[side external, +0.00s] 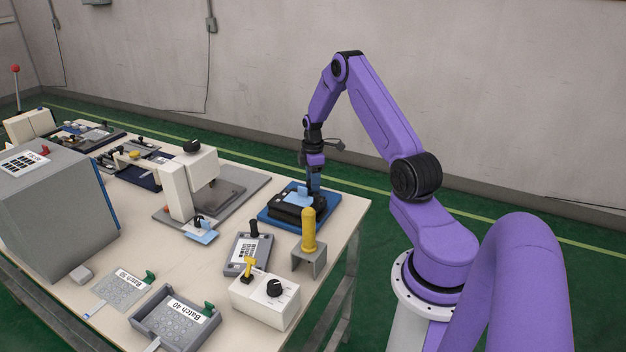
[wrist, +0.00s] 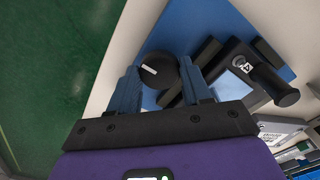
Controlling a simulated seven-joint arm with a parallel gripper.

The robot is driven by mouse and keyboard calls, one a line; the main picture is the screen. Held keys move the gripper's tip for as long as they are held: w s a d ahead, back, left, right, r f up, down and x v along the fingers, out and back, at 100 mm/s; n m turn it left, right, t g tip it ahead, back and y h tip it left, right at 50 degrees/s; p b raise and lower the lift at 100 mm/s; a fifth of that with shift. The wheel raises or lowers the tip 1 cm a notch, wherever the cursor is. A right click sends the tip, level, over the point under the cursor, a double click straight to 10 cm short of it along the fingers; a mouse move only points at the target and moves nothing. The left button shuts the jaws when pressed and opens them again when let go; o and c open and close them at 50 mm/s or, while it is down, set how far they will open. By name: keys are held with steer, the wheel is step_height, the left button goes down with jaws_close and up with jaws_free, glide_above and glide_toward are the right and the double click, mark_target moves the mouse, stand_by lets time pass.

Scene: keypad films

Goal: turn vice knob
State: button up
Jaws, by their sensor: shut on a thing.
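The vice (side external: 290,213) is a dark block on a blue base plate (side external: 268,217) near the table's far right corner, with a light-blue piece on top. In the wrist view its black knob (wrist: 158,72) is round with a white mark on its face. My gripper (side external: 314,190) points down at the vice's right end. In the wrist view my gripper (wrist: 159,68) has one finger on each side of the knob and is shut on it. The knob is hidden in the side view.
A yellow-handled tool (side external: 309,232) in a grey stand and a white box with a black dial (side external: 274,288) stand in front of the vice. A white press (side external: 190,180) is to its left. The table edge lies close on the right.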

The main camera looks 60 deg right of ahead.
steer(key=m, duration=1)
steer(key=shift+m, duration=0.3)
steer(key=m, duration=1)
steer(key=shift+m, duration=0.3)
steer(key=o, duration=1.1)
steer(key=shift+c, duration=0.2)
